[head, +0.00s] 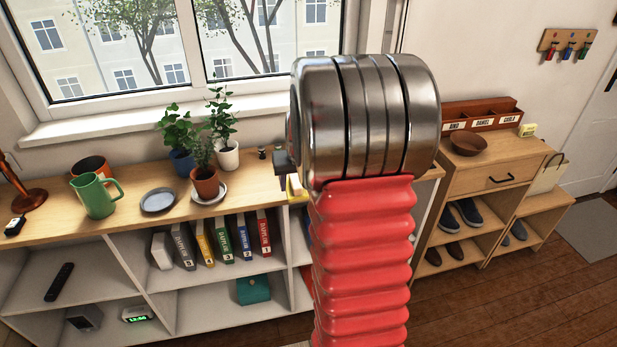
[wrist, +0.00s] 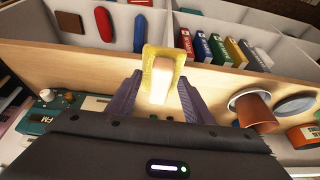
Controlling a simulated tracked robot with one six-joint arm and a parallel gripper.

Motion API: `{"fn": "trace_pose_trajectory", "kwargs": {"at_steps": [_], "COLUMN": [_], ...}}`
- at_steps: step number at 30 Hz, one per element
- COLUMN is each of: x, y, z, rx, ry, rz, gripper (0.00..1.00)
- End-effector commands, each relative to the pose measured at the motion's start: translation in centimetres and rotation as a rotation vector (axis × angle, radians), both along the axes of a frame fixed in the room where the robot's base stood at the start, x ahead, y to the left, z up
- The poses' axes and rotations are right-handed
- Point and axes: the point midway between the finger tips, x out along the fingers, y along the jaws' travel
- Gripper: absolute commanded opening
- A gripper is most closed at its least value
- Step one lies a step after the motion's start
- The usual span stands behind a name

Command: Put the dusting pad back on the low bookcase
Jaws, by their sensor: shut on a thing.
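The low bookcase (head: 255,180) runs along the wall under the window, with a bare wooden top edge and open white shelves; its top also shows in the wrist view (wrist: 105,72). My gripper (wrist: 160,82) has its purple fingers shut on the dusting pad (wrist: 164,52), a yellow pad with a pale block between the fingers. The pad is over the front part of the bookcase top; I cannot tell whether it touches the wood.
On the bookcase top, left of the pad, stand a terracotta pot (head: 205,187), a grey-blue plate (head: 158,202) and a green jug (head: 97,197). Books (head: 222,240) fill a shelf below. A teal radio (wrist: 45,118) is at left in the wrist view. A shoe cabinet (head: 490,178) stands right.

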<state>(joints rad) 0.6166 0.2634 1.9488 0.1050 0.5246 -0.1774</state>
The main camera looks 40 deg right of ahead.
Motion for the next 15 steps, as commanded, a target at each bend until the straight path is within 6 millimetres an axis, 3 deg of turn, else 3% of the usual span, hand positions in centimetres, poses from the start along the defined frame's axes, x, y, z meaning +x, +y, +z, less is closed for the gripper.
{"fn": "trace_pose_trajectory", "kwargs": {"at_steps": [8,15], "x": [2.6,4.9], "y": [6.5,15.0], "z": [-1.3,-2.5], "rx": [0.000,-0.002], "ry": [0.002,0.007], "rz": [0.079,0.203], "gripper": [0.25,0.25]}}
